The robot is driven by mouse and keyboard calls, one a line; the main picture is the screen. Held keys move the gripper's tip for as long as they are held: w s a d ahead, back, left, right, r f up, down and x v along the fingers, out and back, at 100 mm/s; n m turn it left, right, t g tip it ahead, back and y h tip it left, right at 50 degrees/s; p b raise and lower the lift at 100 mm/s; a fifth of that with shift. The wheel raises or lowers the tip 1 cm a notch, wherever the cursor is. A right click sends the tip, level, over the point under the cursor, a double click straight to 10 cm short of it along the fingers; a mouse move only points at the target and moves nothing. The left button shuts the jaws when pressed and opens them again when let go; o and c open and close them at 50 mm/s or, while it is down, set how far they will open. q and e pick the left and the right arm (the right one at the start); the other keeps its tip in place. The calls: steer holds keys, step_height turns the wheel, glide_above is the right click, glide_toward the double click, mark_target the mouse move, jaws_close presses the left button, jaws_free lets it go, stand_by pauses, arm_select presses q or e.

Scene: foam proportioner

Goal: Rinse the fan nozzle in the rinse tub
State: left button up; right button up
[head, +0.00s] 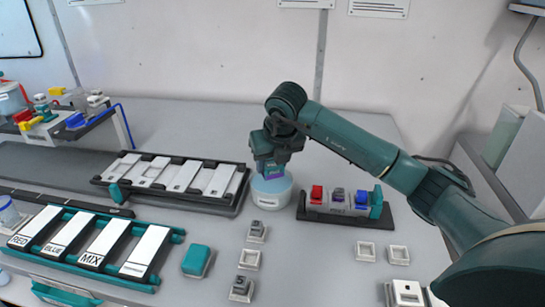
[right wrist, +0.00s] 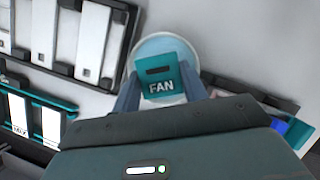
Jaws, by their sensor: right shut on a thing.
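The fan nozzle is a teal block marked FAN (right wrist: 161,80) in the right wrist view. My right gripper (head: 270,168) is shut on it, with a finger on each side. In the head view the nozzle (head: 273,175) shows only as a small purple and teal piece under the gripper. The rinse tub (head: 271,199) is a round, pale blue and white tub directly below the gripper. The tub's rim (right wrist: 160,39) shows around the nozzle in the right wrist view. I cannot tell whether the nozzle is inside the tub or just above it. My left gripper is not in view.
A dark rack (head: 339,212) with red, purple and blue-topped blocks stands just right of the tub. A black tray of white plates (head: 168,178) lies to the left. A teal frame with labelled plates (head: 90,240) is front left. Small square holders (head: 249,259) sit in front.

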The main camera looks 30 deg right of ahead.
mark_target(274, 177)
steer(key=shift+f, duration=0.25)
steer(key=shift+f+b, duration=1)
steer(key=shift+f, duration=0.25)
steer(key=shift+f+b, duration=1.1)
steer(key=shift+f, duration=0.35)
steer(key=shift+w+d, duration=0.25)
steer(key=shift+w, duration=0.1)
steer(key=shift+s+a, duration=0.1)
steer(key=shift+s, duration=0.1)
steer(key=shift+s+a, duration=0.35)
steer(key=shift+s, duration=0.1)
